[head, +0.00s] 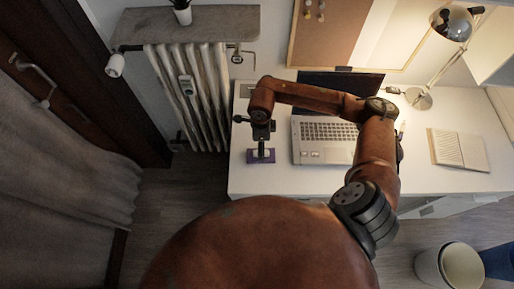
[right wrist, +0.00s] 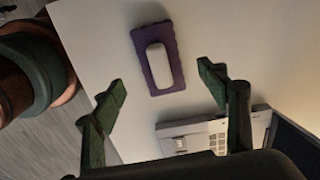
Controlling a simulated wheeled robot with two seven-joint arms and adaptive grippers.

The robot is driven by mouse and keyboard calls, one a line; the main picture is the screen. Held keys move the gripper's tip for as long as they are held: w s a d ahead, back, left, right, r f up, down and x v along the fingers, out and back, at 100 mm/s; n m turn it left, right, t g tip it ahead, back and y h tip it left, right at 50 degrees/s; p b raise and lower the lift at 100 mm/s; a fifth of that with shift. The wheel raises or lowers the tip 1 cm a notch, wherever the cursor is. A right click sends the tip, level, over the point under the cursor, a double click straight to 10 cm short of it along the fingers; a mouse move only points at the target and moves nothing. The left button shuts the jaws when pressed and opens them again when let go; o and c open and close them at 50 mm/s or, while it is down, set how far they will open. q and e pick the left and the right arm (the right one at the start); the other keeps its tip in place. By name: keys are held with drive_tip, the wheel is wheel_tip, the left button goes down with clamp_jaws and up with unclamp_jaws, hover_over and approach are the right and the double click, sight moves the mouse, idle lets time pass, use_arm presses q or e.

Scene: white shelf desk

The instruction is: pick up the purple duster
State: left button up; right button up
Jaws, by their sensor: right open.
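The purple duster (head: 252,157) lies on the white desk near its left front corner, left of the laptop. In the right wrist view the duster (right wrist: 177,80) shows whole, purple with a pale rounded handle on top. My right gripper (head: 261,147) is above it in the head view and hides part of it. In the right wrist view the right gripper (right wrist: 162,82) is open, its two green fingers apart on either side below the duster, with nothing between them. I cannot tell the exact height gap. My left gripper is in neither view.
An open laptop (head: 325,142) stands right of the duster. An open notebook (head: 458,150) and a lit lamp (head: 419,98) are further right. A radiator (head: 205,95) is left of the desk. A white bin (head: 462,266) stands on the floor at lower right.

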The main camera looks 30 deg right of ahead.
drive_tip(key=f, duration=0.3)
drive_tip(key=shift+s+d+f, duration=0.1)
drive_tip(key=shift+s+d, duration=0.05)
drive_tip(key=shift+s, duration=0.05)
wheel_tip(320, 180, down, 4)
drive_tip(key=shift+r, duration=0.2)
drive_tip(key=shift+w+f, duration=0.1)
drive_tip(key=shift+f, duration=0.2)
drive_tip(key=c, duration=0.7)
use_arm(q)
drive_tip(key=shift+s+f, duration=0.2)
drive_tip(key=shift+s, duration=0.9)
use_arm(e)
drive_tip(key=c, duration=0.5)
